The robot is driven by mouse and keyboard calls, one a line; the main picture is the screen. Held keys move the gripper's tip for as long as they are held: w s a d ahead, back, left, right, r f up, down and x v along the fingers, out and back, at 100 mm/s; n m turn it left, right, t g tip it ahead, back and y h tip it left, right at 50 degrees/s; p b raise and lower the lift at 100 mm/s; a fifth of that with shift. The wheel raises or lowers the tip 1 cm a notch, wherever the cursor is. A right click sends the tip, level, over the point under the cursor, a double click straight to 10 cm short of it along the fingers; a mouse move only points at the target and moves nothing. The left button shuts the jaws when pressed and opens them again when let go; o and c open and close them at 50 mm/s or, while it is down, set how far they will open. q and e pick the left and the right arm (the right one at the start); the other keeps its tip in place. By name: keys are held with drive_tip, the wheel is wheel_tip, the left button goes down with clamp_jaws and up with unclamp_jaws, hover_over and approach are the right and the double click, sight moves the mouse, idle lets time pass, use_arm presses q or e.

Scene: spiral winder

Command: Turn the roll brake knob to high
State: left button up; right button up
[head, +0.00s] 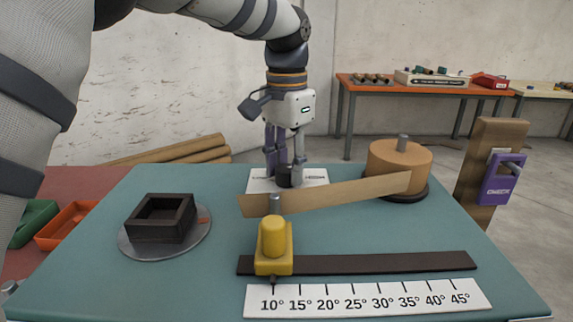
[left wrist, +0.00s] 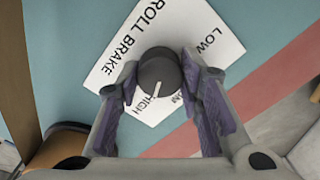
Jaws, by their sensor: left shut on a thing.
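The roll brake knob (head: 285,179) is a dark round knob on a white label plate (head: 259,185) at the back of the teal table. In the left wrist view, the knob (left wrist: 160,70) has a white pointer line directed at the word HIGH on the plate (left wrist: 116,52). The word LOW is at the plate's other end, and the middle word is mostly hidden by a finger. My left gripper (head: 285,165) reaches down from above, its purple-padded fingers shut on the knob's two sides. My right gripper is not in view.
A brown strip (head: 340,194) runs from a cardboard roll (head: 400,158) past the plate's front. A yellow slider (head: 274,248) sits on a dark rail before an angle scale (head: 367,300). A dark square former (head: 161,217) stands left; a purple gauge (head: 502,180) hangs right.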

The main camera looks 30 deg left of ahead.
sight(287, 168)
use_arm(q)
drive_tip(key=shift+m, duration=0.5)
idle(0.3)
drive_tip(key=o, duration=1.2)
drive_tip(key=shift+c, duration=0.2)
wheel_tip(287, 168, up, 12)
